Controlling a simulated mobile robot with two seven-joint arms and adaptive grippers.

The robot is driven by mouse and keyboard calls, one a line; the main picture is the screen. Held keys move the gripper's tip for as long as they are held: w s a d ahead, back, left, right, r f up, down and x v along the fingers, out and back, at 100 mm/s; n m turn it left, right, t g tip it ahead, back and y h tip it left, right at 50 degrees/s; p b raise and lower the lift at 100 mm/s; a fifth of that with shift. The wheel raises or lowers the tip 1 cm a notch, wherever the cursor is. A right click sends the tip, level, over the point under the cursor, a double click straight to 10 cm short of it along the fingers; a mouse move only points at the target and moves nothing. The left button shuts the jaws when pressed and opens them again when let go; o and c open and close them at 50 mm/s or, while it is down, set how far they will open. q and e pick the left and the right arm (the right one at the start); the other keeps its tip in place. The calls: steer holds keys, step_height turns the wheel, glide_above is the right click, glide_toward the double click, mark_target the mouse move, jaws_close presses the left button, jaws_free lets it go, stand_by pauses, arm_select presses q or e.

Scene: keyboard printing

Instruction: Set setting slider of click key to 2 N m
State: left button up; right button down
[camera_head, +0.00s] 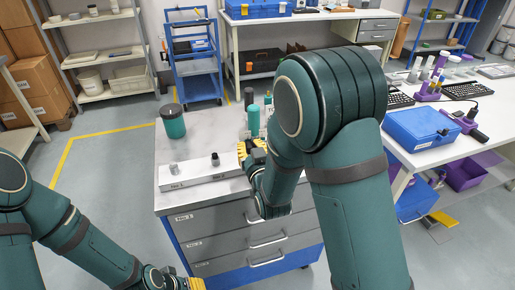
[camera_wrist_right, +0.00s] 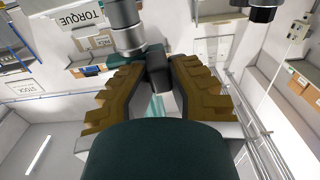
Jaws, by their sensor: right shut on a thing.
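My right gripper (camera_head: 244,150) is at the right end of a white strip on the cabinet top, its yellow fingertips pointing left. In the right wrist view my right gripper (camera_wrist_right: 158,72) is shut on a small dark block (camera_wrist_right: 157,68), between the ribbed fingertips. The block adjoins a grey metal cylinder (camera_wrist_right: 126,28); I cannot tell for sure whether it is the click key's setting slider. A TORQUE label (camera_wrist_right: 85,18) shows beside the cylinder. No scale value is readable.
The white strip (camera_head: 195,181) carries a grey knob (camera_head: 173,168) and a black knob (camera_head: 215,159). A dark green canister (camera_head: 173,122) stands behind it, and green bottles (camera_head: 253,119) stand behind the right gripper. A blue case (camera_head: 420,131) lies on the right-hand bench.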

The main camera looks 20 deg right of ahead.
mark_target(249, 145)
steer(key=c, duration=0.9)
jaws_free()
steer(key=shift+a, duration=0.1)
step_height(249, 145, up, 10)
